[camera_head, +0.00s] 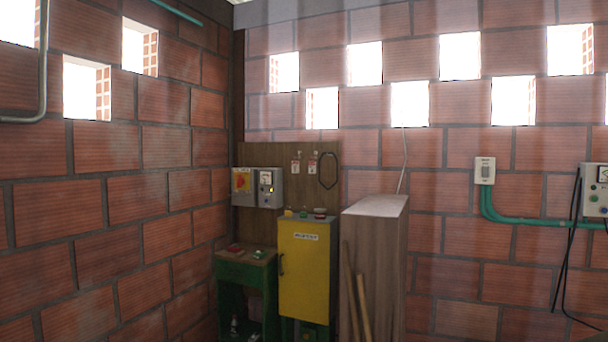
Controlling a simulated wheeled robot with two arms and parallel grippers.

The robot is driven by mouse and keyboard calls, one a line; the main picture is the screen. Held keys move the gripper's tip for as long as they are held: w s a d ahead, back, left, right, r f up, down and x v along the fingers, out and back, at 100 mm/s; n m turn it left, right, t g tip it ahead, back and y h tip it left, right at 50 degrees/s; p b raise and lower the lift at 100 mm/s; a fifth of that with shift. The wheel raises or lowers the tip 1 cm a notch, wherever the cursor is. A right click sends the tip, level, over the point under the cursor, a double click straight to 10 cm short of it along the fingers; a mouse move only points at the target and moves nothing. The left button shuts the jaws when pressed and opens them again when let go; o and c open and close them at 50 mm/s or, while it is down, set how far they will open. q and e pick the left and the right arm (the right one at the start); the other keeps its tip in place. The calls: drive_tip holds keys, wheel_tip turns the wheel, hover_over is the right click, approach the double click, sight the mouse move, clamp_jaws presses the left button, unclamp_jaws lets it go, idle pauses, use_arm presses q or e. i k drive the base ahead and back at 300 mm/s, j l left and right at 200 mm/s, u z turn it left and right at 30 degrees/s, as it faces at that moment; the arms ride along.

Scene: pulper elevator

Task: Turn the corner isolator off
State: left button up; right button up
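In the head view, a small grey box with a yellow plate and a red rotary handle, which looks like the corner isolator (241,184), is mounted on a wooden backboard (288,157) in the corner of the room. The exact angle of its handle is too small to tell. A second grey box (269,187) with a dial and a yellow light hangs close at its right. Neither of my grippers shows in the view.
Below stand a green bench (240,268) and a yellow cabinet (305,270). A wooden box (375,260) with sticks leaning on it stands at the right. A switch (485,170) and a control box (595,190) are on the right wall.

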sight(241, 181)
drive_tip(key=i+j+u, duration=0.1)
drive_tip(key=u, duration=0.35)
drive_tip(key=i+u, duration=0.15)
drive_tip(key=u, duration=0.25)
drive_tip(key=i, duration=1.5)
drive_tip(key=i+j, duration=0.1)
drive_tip(key=i, duration=1.4)
drive_tip(key=l+z, duration=0.05)
drive_tip(key=l, duration=0.05)
